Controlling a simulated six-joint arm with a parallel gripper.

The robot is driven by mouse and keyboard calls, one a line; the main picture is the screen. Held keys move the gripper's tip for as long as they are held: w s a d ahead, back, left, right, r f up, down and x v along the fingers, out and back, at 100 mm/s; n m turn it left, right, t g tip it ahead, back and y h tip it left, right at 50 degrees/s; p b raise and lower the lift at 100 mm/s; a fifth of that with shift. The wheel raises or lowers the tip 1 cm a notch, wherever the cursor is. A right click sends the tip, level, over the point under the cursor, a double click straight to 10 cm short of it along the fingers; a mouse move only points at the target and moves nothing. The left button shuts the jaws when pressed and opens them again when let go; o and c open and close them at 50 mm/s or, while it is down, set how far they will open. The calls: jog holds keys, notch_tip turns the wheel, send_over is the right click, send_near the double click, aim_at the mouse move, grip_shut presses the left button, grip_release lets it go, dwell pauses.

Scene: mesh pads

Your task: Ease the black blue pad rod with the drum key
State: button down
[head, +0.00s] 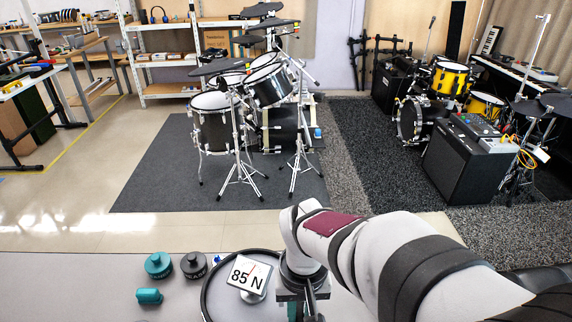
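A round mesh pad with a dark rim (204,297) lies on the grey table in front of me, cut off by the picture's lower edge. A small blue mark (217,261) shows at its far left rim. A gauge with a white face reading "85 N" (248,273) stands on the pad. My gripper (303,300) is low over the pad's right side, just right of the gauge. Its fingertips and anything between them are hidden or too small to tell. A bit of teal shows below it. I cannot make out the drum key or the black blue rod.
Left of the pad are an upright teal weight (158,266), a black weight (193,265) and a teal weight on its side (149,296). The table's left part (60,290) is clear. Drum kits stand on carpets well beyond the table.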

dwell(0.3)
jog(key=n, duration=1.9)
jog(key=shift+w, duration=0.1)
jog(key=n, duration=0.5)
jog(key=shift+m, duration=0.8)
jog(key=shift+r, duration=1.55)
